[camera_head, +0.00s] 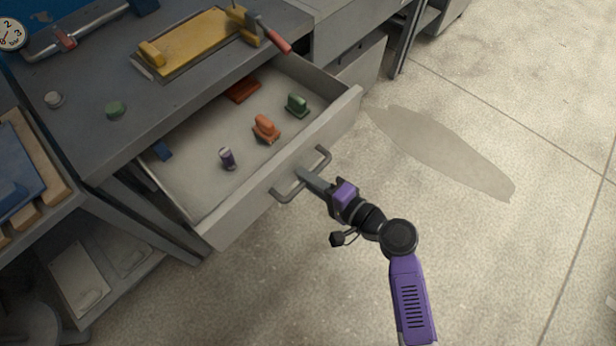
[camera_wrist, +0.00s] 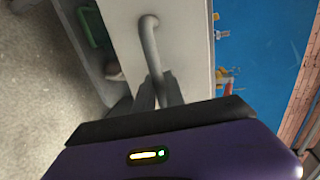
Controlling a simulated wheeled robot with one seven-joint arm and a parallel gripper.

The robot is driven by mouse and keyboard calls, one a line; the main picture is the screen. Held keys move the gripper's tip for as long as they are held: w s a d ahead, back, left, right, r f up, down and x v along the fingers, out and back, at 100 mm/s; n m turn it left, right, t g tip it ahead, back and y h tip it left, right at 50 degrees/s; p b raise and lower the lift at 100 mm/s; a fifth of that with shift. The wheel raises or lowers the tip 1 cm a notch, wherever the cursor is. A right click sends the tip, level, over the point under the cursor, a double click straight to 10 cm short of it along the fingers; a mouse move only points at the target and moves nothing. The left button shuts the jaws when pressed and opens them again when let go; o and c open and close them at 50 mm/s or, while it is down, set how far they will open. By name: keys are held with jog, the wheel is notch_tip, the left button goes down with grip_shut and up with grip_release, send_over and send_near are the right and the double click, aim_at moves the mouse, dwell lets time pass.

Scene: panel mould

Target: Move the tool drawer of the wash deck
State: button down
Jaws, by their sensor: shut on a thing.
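The tool drawer (camera_head: 232,208) of the grey wash deck (camera_head: 185,105) stands pulled out in the head view. A bar handle (camera_head: 283,196) is fixed to its front. My gripper (camera_head: 304,173) is shut on the handle near the bar's middle. The wrist view shows the grey handle (camera_wrist: 149,40) running between my gripper's fingers (camera_wrist: 158,92), with the pale drawer front (camera_wrist: 190,45) behind it. Inside the drawer lie an orange tool (camera_head: 266,129), a green tool (camera_head: 298,105), a small purple-and-white item (camera_head: 227,158), a red-brown block (camera_head: 242,90) and a blue item (camera_head: 162,151).
A shelf with a blue tray (camera_head: 18,180) is at the left. Open concrete floor with a damp-looking patch (camera_head: 440,150) lies at the right.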

jog(key=b, duration=0.8)
send_near(242, 135)
jog(key=w+a, duration=0.1)
jog(key=a, duration=0.1)
jog(key=w+a+r, duration=0.1)
jog(key=w+a, duration=0.1)
jog(key=w+a+r, duration=0.1)
jog(key=w+a, duration=0.1)
jog(key=shift+w+a+r, duration=0.25)
jog(key=shift+a, duration=0.1)
jog(key=shift+w+a+r, duration=0.15)
jog(key=shift+w+a, duration=0.15)
jog(key=shift+a, duration=0.1)
jog(key=c, duration=1.4)
grip_release()
jog(key=shift+a, duration=0.1)
jog(key=shift+c, duration=0.2)
jog(key=p+v, duration=0.2)
jog(key=v, duration=0.5)
jog(key=shift+s+d, duration=0.2)
jog(key=shift+d, duration=0.2)
